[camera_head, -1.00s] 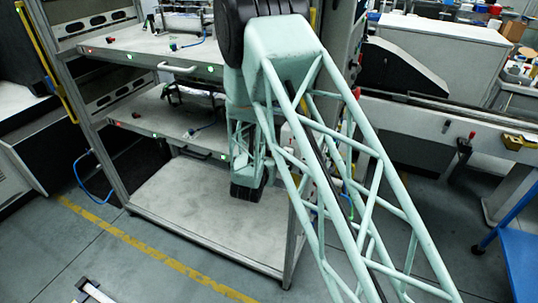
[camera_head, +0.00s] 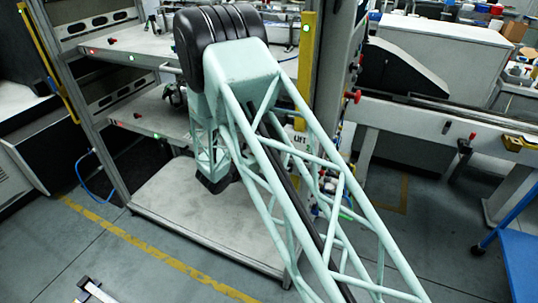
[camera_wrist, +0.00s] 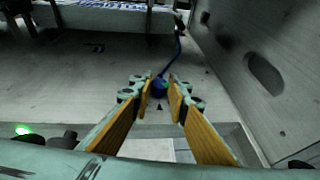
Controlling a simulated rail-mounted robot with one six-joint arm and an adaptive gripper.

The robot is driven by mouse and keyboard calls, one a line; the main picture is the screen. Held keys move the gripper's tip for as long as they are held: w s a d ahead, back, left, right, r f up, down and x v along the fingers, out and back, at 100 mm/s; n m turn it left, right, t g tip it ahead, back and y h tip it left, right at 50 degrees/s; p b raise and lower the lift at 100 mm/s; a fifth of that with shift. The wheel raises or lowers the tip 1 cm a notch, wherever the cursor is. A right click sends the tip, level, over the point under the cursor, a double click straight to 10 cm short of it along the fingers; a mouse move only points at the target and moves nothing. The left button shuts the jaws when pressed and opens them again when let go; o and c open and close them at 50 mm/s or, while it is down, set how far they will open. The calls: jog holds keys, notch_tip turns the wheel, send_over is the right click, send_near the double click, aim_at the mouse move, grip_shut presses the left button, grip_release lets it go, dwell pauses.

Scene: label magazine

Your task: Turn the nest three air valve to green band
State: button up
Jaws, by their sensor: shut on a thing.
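In the wrist view, a small blue valve knob (camera_wrist: 159,87) stands on a grey shelf, with a blue hose running up and away from it. My gripper (camera_wrist: 162,91) has its two orange-padded fingers shut on the knob, one on each side. A small dark triangle mark lies on the shelf just in front of the knob. The fingers partly cover the knob's surroundings, and I cannot make out a coloured band there. In the head view, my own arm hides the gripper and the valve.
A green light (camera_wrist: 22,130) glows at the shelf's front edge. A grey side wall with an oval slot (camera_wrist: 265,75) rises close at right. In the head view, the rack's upper shelf (camera_head: 125,42) and lower shelf (camera_head: 160,118) lie left of my arm.

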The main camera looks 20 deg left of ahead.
jog(key=shift+w+a+m+g+h+p, duration=0.15)
jog(key=shift+m+g+h+p, duration=0.15)
jog(key=shift+m+h, duration=0.5)
jog(key=shift+s+a+m+g+h+p, duration=0.15)
jog(key=shift+m+g+h, duration=0.15)
jog(key=shift+m+h, duration=0.45)
jog(key=shift+w+a+m+g+h, duration=0.15)
jog(key=shift+m+g+h, duration=0.35)
jog(key=shift+m+h, duration=0.3)
jog(key=shift+w+m+g+h, duration=0.1)
jog(key=shift+m+g+h, duration=0.4)
jog(key=shift+m+h, duration=0.2)
jog(key=shift+w+m+g+h+b, duration=0.1)
jog(key=shift+m+g+h+b, duration=0.35)
jog(key=shift+m+g+h, duration=0.6)
jog(key=shift+f+m+g+b, duration=0.1)
jog(key=shift+m+g+b, duration=0.25)
jog(key=shift+m+g, duration=0.15)
jog(key=shift+w+a+m+g+h+b, duration=0.1)
jog(key=shift+w+m+g+h+b, duration=0.1)
jog(key=shift+m+g+h+b, duration=0.8)
jog(key=shift+m+g, duration=0.3)
jog(key=shift+g, duration=0.05)
jog(key=o, duration=0.8)
jog(key=shift+y, duration=0.3)
jog(key=shift+o, duration=0.2)
jog(key=shift+r, duration=0.3)
